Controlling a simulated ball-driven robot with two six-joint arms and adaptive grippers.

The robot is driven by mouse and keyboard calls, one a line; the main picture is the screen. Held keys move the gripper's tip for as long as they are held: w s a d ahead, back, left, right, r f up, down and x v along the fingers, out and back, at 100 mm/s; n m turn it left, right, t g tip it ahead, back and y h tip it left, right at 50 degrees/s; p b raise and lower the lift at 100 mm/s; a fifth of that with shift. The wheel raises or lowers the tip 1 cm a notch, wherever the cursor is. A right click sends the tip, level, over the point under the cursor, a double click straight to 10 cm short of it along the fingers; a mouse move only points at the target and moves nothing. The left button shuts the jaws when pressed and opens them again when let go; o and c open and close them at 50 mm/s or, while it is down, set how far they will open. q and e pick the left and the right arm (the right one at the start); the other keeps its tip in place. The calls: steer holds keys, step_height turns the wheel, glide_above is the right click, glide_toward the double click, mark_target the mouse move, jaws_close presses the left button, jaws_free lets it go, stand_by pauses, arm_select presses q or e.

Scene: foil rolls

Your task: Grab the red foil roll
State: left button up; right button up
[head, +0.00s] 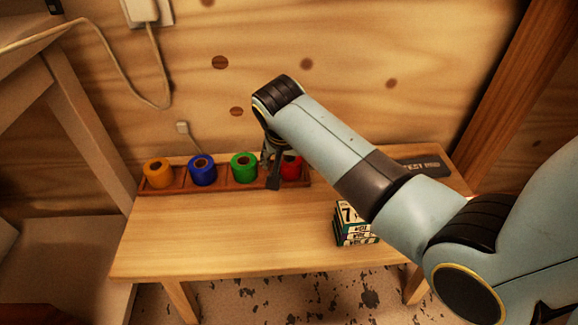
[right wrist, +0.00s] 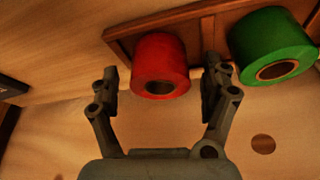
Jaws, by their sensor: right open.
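The red foil roll (head: 291,168) stands at the right end of a wooden rack (head: 220,184) on the table, partly hidden by my right gripper in the head view. My right gripper (head: 273,173) is at the rack, by the red roll. In the right wrist view, my right gripper (right wrist: 162,84) is open, with the red foil roll (right wrist: 160,62) between its two fingers. A gap shows between the left finger and the roll; the right finger is closer to it. The wrist view does not clearly show contact. My left gripper is not in view.
A green roll (head: 244,167) stands beside the red one, then a blue roll (head: 202,170) and an orange roll (head: 158,172). A stack of small boxes (head: 352,223) stands at the table's front right. A dark item (head: 420,165) lies at the back right. The front left tabletop is clear.

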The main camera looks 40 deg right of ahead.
steer(key=c, duration=1.3)
steer(key=shift+r, duration=0.1)
